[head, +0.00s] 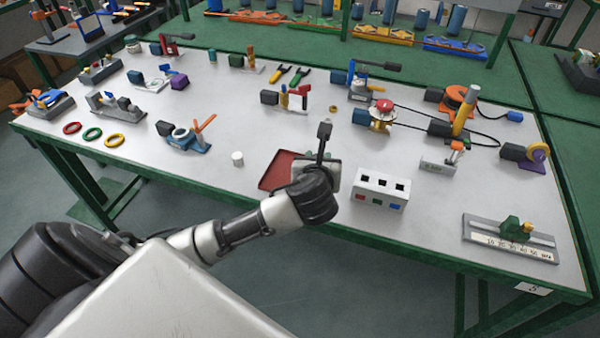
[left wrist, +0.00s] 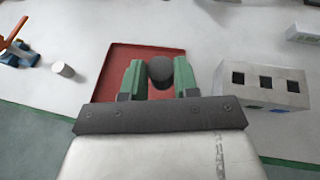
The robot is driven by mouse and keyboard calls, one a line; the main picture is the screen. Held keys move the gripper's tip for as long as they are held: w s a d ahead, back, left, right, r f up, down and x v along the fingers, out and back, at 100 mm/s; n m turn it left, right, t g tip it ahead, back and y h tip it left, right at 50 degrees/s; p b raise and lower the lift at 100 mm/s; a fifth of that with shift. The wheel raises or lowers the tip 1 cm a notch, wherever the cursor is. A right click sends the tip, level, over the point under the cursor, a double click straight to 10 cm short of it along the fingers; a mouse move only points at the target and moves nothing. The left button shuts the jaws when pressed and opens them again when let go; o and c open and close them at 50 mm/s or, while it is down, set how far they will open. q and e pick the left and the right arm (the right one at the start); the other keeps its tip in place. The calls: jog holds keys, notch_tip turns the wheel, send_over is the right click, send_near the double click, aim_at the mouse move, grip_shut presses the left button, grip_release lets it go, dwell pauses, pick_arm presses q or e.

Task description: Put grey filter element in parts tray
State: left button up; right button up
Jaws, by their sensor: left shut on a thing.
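The red parts tray (head: 277,172) lies on the table near its front edge, partly hidden by my left arm; it also shows in the left wrist view (left wrist: 112,78). My left gripper (left wrist: 158,68) has its green fingers shut on a dark grey cylinder, the grey filter element (left wrist: 160,73). Gripper and element are over the tray in the left wrist view; I cannot tell how high above its floor. In the head view my wrist hides the fingers and the element. My right gripper is not in view.
A white box with square holes (head: 380,190) stands right of the tray. A small white cylinder (head: 237,158) stands to its left. Coloured rings (head: 92,134) and several devices cover the rest of the table. Some bare tabletop shows left of the tray.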

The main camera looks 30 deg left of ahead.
pick_arm(q)
jog(key=a+f, duration=0.1)
jog(key=w+a+f, duration=0.1)
jog(key=a, duration=0.1)
jog(key=a+f, duration=0.1)
jog(key=a, duration=0.1)
jog(key=shift+w+a+f, duration=0.15)
jog(key=shift+f, duration=0.1)
jog(key=shift+w+a+f, duration=0.1)
jog(key=shift+a+f, duration=0.2)
jog(key=shift+a, duration=0.2)
jog(key=shift+a+f, duration=0.1)
jog(key=shift+f, duration=0.2)
jog(key=shift+f+b, duration=0.45)
jog(key=shift+f, duration=1.25)
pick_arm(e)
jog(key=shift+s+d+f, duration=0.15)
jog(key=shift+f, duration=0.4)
pick_arm(q)
jog(key=shift+f, duration=0.1)
jog(key=o, duration=0.9)
